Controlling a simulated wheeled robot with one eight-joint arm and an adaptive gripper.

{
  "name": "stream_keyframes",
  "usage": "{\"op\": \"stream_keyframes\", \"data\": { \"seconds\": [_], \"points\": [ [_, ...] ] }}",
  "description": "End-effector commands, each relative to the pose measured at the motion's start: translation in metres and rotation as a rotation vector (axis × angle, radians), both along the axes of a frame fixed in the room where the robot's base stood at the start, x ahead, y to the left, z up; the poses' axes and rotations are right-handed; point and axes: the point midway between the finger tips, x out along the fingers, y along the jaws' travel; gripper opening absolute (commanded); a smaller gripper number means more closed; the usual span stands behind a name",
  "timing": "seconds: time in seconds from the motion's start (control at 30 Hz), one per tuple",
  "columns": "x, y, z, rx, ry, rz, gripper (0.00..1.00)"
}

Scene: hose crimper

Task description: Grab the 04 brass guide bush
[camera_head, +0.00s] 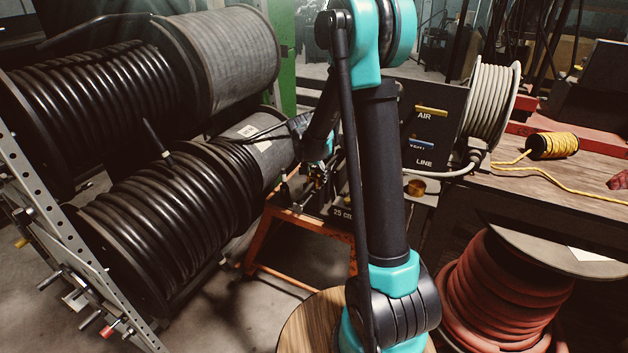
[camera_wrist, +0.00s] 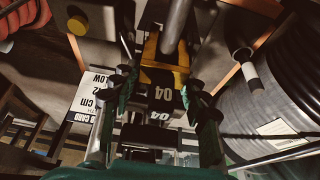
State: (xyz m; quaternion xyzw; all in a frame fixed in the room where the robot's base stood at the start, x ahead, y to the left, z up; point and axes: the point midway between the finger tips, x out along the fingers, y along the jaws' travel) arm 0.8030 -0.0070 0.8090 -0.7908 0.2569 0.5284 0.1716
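In the wrist view a brass-coloured part (camera_wrist: 180,73) sits around the lower end of a steel rod (camera_wrist: 178,22), above a black block marked 04 (camera_wrist: 161,94). I take it for the 04 guide bush, though its outline is partly hidden. My gripper (camera_wrist: 160,82) is open, with one finger on each side of the 04 block. I see no clear contact between the fingers and the block or brass. In the head view my gripper (camera_head: 318,172) is small and dark at the crimper, and the bush cannot be made out there.
Large black hose reels (camera_head: 150,215) stand close on the left. An orange stand (camera_head: 262,235) is below my gripper.

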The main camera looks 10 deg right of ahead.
Motion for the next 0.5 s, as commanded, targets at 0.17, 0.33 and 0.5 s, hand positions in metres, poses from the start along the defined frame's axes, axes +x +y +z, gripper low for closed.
{"op": "stream_keyframes", "data": {
  "seconds": [0.17, 0.33, 0.5],
  "points": [
    [0.0, 0.0, 0.0001, 0.0, 0.0, 0.0, 0.19],
    [0.0, 0.0, 0.0002, 0.0, 0.0, 0.0, 0.05],
    [0.0, 0.0, 0.0004, 0.0, 0.0, 0.0, 0.05]
  ]
}}
